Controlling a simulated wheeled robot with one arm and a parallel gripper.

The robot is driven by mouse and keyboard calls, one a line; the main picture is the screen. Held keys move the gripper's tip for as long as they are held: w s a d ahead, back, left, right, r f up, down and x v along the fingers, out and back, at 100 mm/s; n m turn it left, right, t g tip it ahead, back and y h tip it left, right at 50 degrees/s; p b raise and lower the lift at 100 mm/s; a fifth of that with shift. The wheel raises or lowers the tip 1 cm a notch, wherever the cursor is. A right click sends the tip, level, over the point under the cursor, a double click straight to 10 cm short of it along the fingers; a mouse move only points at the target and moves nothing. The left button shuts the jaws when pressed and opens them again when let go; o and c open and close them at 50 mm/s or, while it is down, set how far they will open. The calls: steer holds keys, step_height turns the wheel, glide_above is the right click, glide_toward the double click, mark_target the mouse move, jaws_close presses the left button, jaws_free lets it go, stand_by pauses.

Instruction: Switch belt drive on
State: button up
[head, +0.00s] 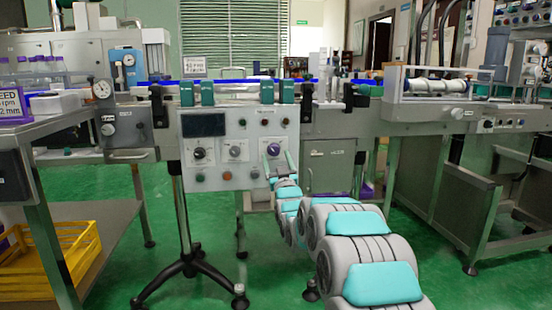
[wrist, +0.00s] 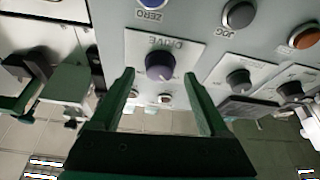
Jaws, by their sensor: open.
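The belt drive control is a dark purple rotary knob (wrist: 160,66) on a white plate marked DRIVE, seen upside down in the wrist view. In the head view the knob (head: 273,148) is at the lower right of the light grey control panel (head: 222,117). My gripper (head: 278,156) is open in front of this corner of the panel. In the wrist view my gripper (wrist: 159,76) has one finger on each side of the knob, with visible gaps. It holds nothing. I cannot tell which way the knob points.
Other knobs sit nearby, including a black knob (head: 199,152) and a grey knob (head: 235,152). A black tripod stand (head: 188,262) stands on the floor at left. A yellow crate (head: 30,270) is on the lower shelf.

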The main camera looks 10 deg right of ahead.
steer(key=shift+w+r, duration=0.25)
steer(key=shift+w, duration=0.4)
jaws_close()
stand_by(0.4)
